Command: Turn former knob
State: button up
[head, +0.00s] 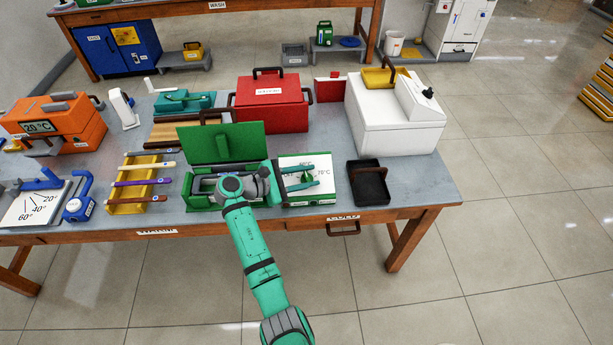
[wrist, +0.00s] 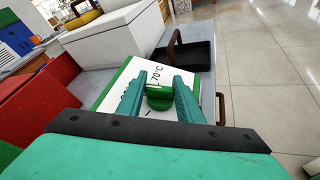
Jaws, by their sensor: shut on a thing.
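The former knob (wrist: 158,98) is a green knob on a white panel (wrist: 118,80) with dark marks and a "70°C" label, as seen in the wrist view. In the head view the panel (head: 322,192) is the top of a flat unit to the right of an open green box, and the knob (head: 308,178) shows between the fingers. My gripper (wrist: 160,98) has its two teal fingers on either side of the knob, shut on it. In the head view my gripper (head: 303,181) reaches over the panel from the left. The knob's exact pointer direction is hard to tell.
A green box with a raised lid (head: 222,143) stands left of the panel. A black tray (head: 369,184) lies to the right, near the table's right end. A red box (head: 271,104) and a white box (head: 395,125) stand behind. The table's front right corner is bare.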

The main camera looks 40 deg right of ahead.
jog(key=shift+w+m+g+y, duration=0.15)
jog(key=shift+m+g+y, duration=0.55)
jog(key=shift+m+g, duration=0.3)
jog(key=shift+s, duration=0.25)
jog(key=o, duration=1)
jog(key=shift+o, duration=0.2)
jog(key=v, duration=1)
jog(key=shift+w+a+r, duration=0.2)
jog(key=shift+w+a, duration=0.05)
jog(key=shift+a, duration=0.05)
